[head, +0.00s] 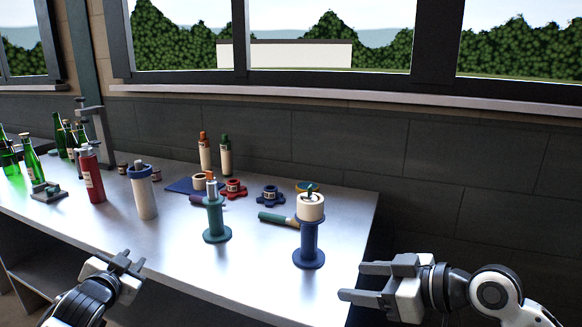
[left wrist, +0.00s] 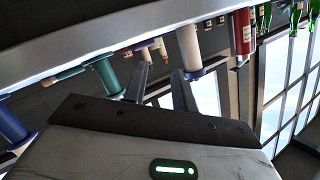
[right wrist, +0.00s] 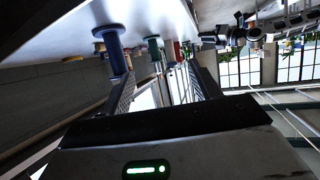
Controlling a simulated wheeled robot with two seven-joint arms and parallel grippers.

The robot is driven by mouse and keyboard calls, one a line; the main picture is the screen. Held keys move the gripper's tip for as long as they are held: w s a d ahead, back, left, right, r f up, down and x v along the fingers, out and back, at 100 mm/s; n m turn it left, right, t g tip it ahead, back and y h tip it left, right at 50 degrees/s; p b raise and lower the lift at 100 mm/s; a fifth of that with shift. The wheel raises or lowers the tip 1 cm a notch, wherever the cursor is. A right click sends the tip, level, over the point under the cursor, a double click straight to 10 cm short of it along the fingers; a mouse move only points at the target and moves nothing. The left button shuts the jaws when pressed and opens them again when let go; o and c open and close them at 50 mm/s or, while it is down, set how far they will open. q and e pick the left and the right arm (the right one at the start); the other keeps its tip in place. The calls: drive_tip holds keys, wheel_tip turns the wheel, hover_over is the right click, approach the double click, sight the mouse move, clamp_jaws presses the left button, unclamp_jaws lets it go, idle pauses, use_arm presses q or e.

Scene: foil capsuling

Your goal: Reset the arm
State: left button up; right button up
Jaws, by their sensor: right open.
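My left gripper (head: 130,262) is at the front edge of the table, empty, with its fingers apart. Its two fingers also show in the left wrist view (left wrist: 160,78) with a gap between them. My right gripper (head: 352,282) is off the table's right end, wide open and empty. Its spread fingers show in the right wrist view (right wrist: 158,75). Neither gripper touches anything on the table (head: 262,278).
A blue stand (head: 309,245) holds a cream roll (head: 310,207) near the right end. A teal stand (head: 215,222), a cream cylinder (head: 145,195), a red bottle (head: 93,178) and green bottles (head: 33,162) stand further left. The front strip of table is clear.

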use_arm(q)
drive_tip(key=s+d+f+g+h, duration=0.3)
drive_tip(key=s+d+f+h, duration=0.1)
drive_tip(key=s+d+f, duration=1.1)
use_arm(e)
drive_tip(key=s+f+m+t+h, duration=0.25)
drive_tip(key=s+f+m, duration=0.35)
drive_tip(key=f, duration=0.8)
use_arm(q)
drive_tip(key=s+d+n, duration=0.1)
drive_tip(key=s+d, duration=0.4)
drive_tip(key=s, duration=0.2)
drive_tip(key=s+d+f+n+g+h, duration=0.1)
drive_tip(key=s+d, duration=0.4)
drive_tip(key=s, duration=0.3)
drive_tip(key=shift+s+d+f+g+h, duration=0.15)
drive_tip(key=shift+d+f+g+h, duration=0.05)
drive_tip(key=shift+g+h, duration=0.1)
use_arm(e)
drive_tip(key=s+d+f+m+h, duration=0.1)
drive_tip(key=s+d+f+h, duration=0.1)
drive_tip(key=s+f, duration=0.2)
drive_tip(key=s+d+f+m+h, duration=0.2)
drive_tip(key=s+f, duration=0.3)
drive_tip(key=s, duration=0.5)
drive_tip(key=shift+s+d+f+t+h, duration=0.2)
drive_tip(key=shift+s+d+t+h, duration=0.2)
drive_tip(key=shift+h, duration=0.45)
